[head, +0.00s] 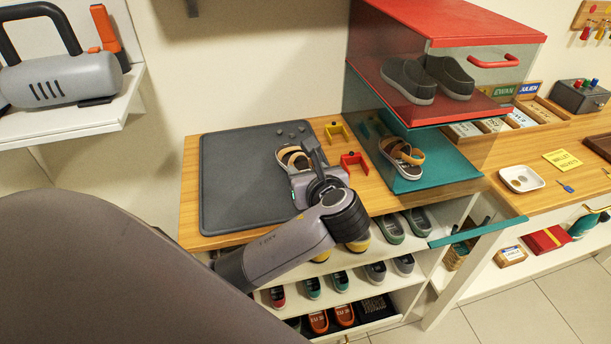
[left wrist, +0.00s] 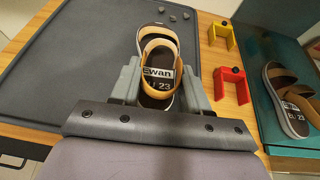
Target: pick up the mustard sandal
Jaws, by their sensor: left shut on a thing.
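The mustard sandal (head: 291,155), with tan-orange straps and a dark insole, is at the right part of the grey mat (head: 240,185). My left gripper (head: 306,165) is shut on it, and its body hides part of the sandal. My right gripper is not in view.
A yellow bracket (head: 337,132) and a red bracket (head: 354,163) stand between mat and case. The clear-walled case with a red top (head: 455,20) holds dark clogs (head: 428,78) on its upper level. Shelves below hold several shoes (head: 340,281). The mat's left side is clear.

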